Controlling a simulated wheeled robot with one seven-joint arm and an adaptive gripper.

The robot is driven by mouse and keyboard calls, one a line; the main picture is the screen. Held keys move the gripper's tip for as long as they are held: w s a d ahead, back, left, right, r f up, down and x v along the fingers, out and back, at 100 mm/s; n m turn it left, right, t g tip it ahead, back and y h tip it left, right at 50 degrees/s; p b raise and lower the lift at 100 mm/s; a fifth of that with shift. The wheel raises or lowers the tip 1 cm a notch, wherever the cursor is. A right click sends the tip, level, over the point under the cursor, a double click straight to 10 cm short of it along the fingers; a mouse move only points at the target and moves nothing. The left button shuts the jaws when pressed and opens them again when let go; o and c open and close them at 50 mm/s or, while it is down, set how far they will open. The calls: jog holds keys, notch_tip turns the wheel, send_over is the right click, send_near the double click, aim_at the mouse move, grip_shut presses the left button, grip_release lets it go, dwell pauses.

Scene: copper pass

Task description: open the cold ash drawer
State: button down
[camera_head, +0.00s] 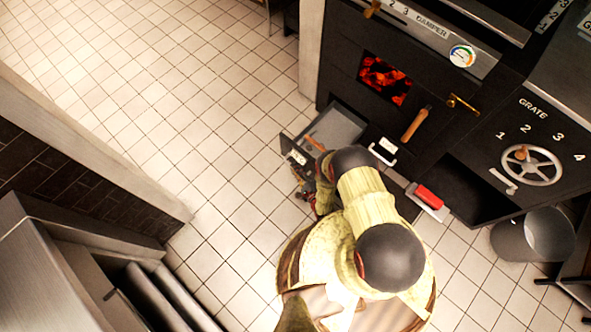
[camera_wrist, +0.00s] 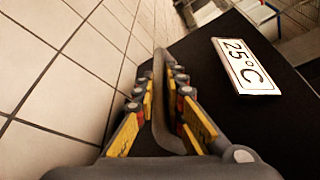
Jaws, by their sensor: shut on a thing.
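The ash drawer (camera_head: 343,123) at the lower left of the black stove is pulled out, and its grey inside shows from above. Its front bears a white label (camera_head: 298,158). In the wrist view a white label (camera_wrist: 245,66) on the dark drawer front reads 25°C. My gripper (camera_head: 305,187) is at this drawer's front, partly hidden by my arm. In the wrist view my gripper (camera_wrist: 166,95) is shut on the grey bar handle (camera_wrist: 158,100), with yellow-padded fingers on both sides of it.
A second drawer handle (camera_head: 383,153) is to the right, with my arm close by. Fire glows in the stove window (camera_head: 385,79). A grey bucket (camera_head: 535,235) stands at right. Tiled floor (camera_head: 215,120) is clear at left.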

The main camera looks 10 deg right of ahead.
jog(key=shift+s+a+f, duration=0.1)
jog(key=c, duration=2.1)
grip_release()
jog(key=shift+c, duration=0.2)
jog(key=shift+r, duration=5)
